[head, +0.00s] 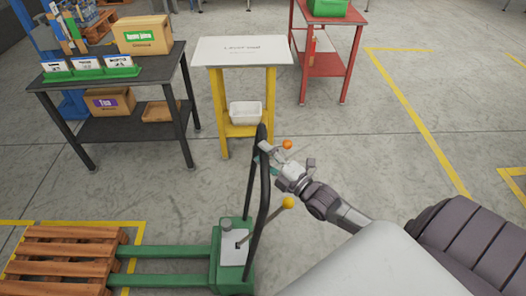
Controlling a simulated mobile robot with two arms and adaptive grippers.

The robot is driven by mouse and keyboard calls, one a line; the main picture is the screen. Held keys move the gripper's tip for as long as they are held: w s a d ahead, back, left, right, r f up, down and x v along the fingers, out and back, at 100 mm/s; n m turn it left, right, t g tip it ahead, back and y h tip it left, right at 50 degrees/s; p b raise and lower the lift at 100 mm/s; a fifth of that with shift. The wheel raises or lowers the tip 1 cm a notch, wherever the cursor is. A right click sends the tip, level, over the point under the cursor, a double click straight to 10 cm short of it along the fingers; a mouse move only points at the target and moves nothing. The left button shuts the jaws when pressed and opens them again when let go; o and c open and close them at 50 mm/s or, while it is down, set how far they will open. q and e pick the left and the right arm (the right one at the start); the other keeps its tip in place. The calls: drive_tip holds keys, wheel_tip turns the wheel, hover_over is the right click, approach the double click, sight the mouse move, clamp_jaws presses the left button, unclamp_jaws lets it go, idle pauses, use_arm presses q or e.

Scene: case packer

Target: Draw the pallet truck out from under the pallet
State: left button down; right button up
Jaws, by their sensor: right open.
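The green pallet truck (232,262) stands at the bottom centre, with its black loop handle (252,185) rising upright. An orange knob and a yellow knob show beside the handle. Its two green forks (170,252) run left to the wooden pallet (62,262), and their far ends are hidden by it. The pallet lies on the floor at the lower left. My right gripper (268,158) is open at the upper part of the handle, with its fingers close to the bar. I cannot tell whether they touch it. My left gripper is out of view.
A black table (150,62) with boxes stands at the upper left. A yellow-legged stand (242,50) with a white bin (246,113) is just behind the handle. A red table (335,62) is farther back. Yellow lines mark the floor, which is clear to the right of the stands.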

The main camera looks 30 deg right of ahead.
drive_tip(key=shift+w, duration=0.25)
drive_tip(key=shift+a, duration=0.1)
clamp_jaws()
